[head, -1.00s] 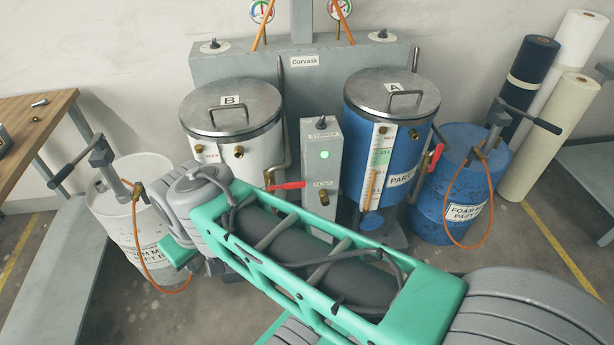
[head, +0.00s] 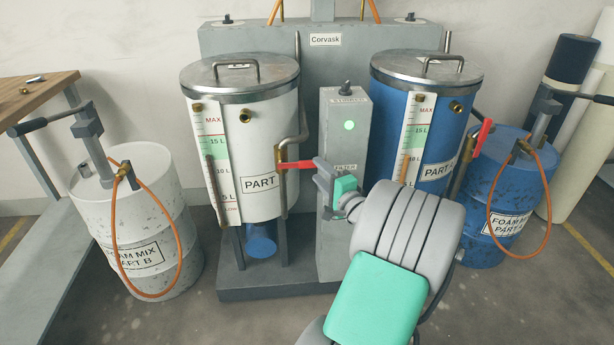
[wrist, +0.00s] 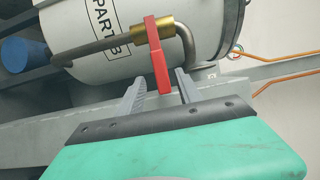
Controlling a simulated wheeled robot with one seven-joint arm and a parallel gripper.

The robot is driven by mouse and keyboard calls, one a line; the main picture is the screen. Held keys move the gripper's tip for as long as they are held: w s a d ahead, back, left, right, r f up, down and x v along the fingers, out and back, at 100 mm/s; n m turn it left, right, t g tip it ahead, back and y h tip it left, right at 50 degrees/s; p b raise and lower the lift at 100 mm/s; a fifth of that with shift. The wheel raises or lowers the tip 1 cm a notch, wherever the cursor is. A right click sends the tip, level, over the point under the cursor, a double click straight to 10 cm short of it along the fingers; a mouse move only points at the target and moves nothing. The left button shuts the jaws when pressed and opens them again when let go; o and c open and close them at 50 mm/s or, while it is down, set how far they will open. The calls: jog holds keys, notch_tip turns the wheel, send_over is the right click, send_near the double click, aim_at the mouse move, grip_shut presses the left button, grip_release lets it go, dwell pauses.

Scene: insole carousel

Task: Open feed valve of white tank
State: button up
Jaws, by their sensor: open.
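The white tank (head: 262,140) stands left of the grey control column in the head view, and its side also shows in the wrist view (wrist: 80,35). Its feed valve has a red lever (head: 297,165) pointing right, across the pipe, on a brass body (wrist: 153,31). In the wrist view the red lever (wrist: 158,65) reaches down between the jaws of my gripper (wrist: 160,88). The jaws are open, one on each side of the lever's end, with gaps visible. In the head view my gripper (head: 326,180) is at the lever's right end, partly hidden by my wrist.
The blue tank (head: 418,120) with its own red lever (head: 483,137) stands to the right. The grey column (head: 342,130) with a green light is close behind my gripper. Drums with orange hoses stand at left (head: 148,215) and right (head: 505,195).

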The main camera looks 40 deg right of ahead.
aim_at(311, 164)
jog(key=b+x, duration=0.1)
jog(key=x, duration=0.6)
jog(key=shift+w+r, duration=0.15)
jog(key=shift+w, duration=0.15)
jog(key=shift+a, duration=0.1)
jog(key=shift+c, duration=0.4)
grip_shut()
dwell(0.4)
